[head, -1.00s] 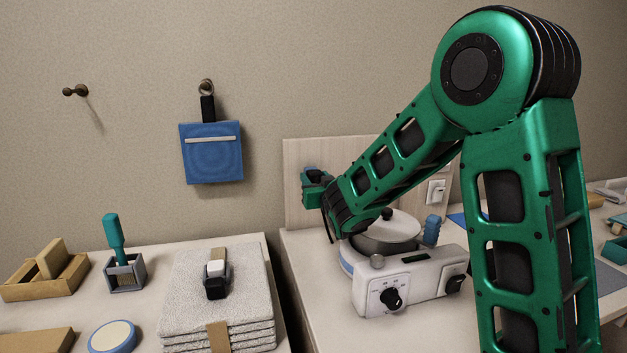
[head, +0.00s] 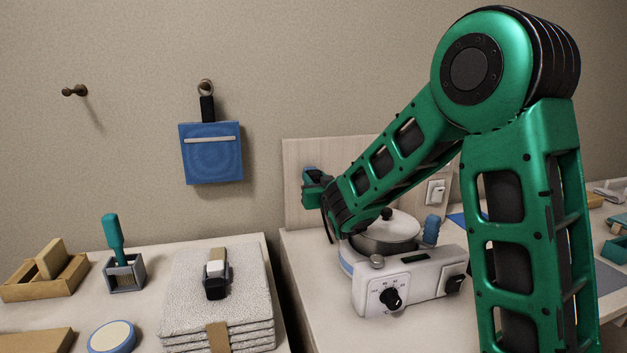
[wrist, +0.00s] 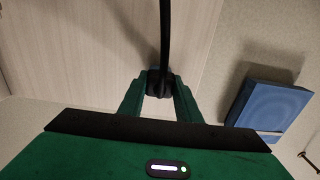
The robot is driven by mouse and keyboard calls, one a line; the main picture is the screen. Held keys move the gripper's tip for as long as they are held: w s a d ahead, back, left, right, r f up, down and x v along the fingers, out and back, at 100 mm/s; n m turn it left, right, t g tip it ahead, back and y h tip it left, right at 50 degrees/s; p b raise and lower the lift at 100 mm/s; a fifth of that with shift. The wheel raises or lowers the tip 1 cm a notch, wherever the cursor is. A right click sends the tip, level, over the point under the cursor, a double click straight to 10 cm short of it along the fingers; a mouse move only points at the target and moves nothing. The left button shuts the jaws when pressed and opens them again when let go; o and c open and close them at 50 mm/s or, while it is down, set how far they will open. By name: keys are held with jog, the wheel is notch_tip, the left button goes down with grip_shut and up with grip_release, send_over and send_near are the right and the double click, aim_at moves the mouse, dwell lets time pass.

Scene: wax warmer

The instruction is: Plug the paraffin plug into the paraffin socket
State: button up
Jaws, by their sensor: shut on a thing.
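My gripper (wrist: 160,88) is shut on the black paraffin plug (wrist: 158,82), whose black cable runs up out of the wrist view. In the head view my gripper (head: 312,188) is in front of the pale wooden board (head: 296,150), close to its left part. A small blue piece (head: 309,172) shows at the gripper there; I cannot tell what it belongs to. The paraffin socket cannot be made out in either view, and neither can any contact between plug and socket. The white paraffin warmer (head: 420,284) with a lidded pot stands below my arm.
A white switch plate (head: 436,191) is on the board's right part. A blue pouch (head: 211,155) hangs on the wall to the left, also in the wrist view (wrist: 268,105). A stack of towels (head: 190,300) lies on the left table, across a gap.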

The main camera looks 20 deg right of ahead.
jog(key=shift+s, duration=0.4)
dwell(0.5)
jog(key=shift+s, duration=1.05)
jog(key=s, duration=0.6)
jog(key=shift+s, duration=0.15)
jog(key=shift+w, duration=3.5)
